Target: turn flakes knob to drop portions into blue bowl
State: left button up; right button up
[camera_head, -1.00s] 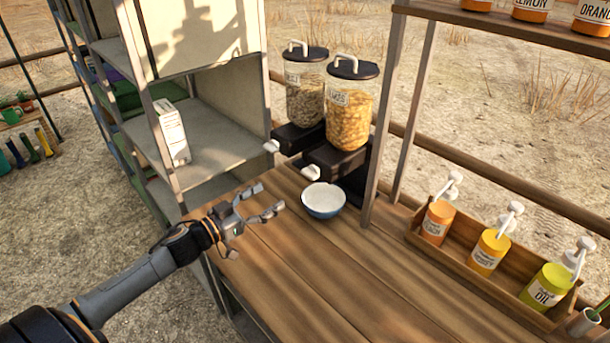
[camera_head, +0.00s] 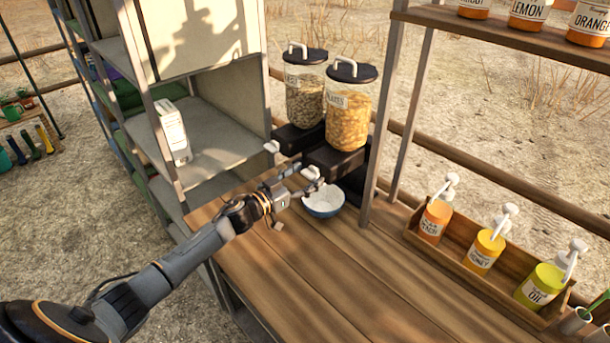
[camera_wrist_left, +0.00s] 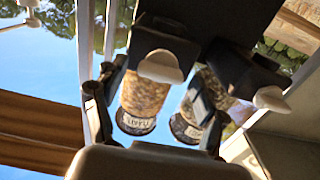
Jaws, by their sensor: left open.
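The flakes dispenser (camera_head: 348,115) is a clear jar of golden flakes with a black lid on a black base. Its white knob (camera_head: 311,173) sticks out at the front and also shows in the left wrist view (camera_wrist_left: 160,66). My left gripper (camera_head: 308,180) is open at the knob, one finger on either side of it; I cannot tell whether they touch it. The blue bowl (camera_head: 324,205), white inside, stands upright on the table below the dispenser, partly hidden by the gripper. No flakes show in its visible part. My right gripper is out of view.
A second dispenser (camera_head: 305,95) with its own white knob (camera_head: 272,147) stands close on the left. A metal shelf (camera_head: 200,140) with a white carton is further left. A wooden tray (camera_head: 470,275) holds pump bottles at right. The front tabletop is clear.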

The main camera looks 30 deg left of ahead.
pick_arm(q)
jog(key=shift+c, duration=0.4)
jog(key=c, duration=1.1)
jog(key=shift+m, duration=0.4)
jog(key=m, duration=0.3)
jog(key=shift+b, duration=0.35)
jog(key=m, duration=0.2)
jog(key=m+b, duration=0.1)
jog(key=m, duration=0.1)
jog(key=shift+d+f+m, duration=0.15)
jog(key=shift+m, duration=0.15)
jog(key=m+b, duration=0.2)
jog(key=m, duration=0.3)
jog(key=shift+f, duration=0.1)
jog(key=shift+s+m+b, duration=0.1)
jog(key=shift+m+b, duration=0.65)
jog(key=shift+m, duration=1.35)
jog(key=shift+d, duration=0.1)
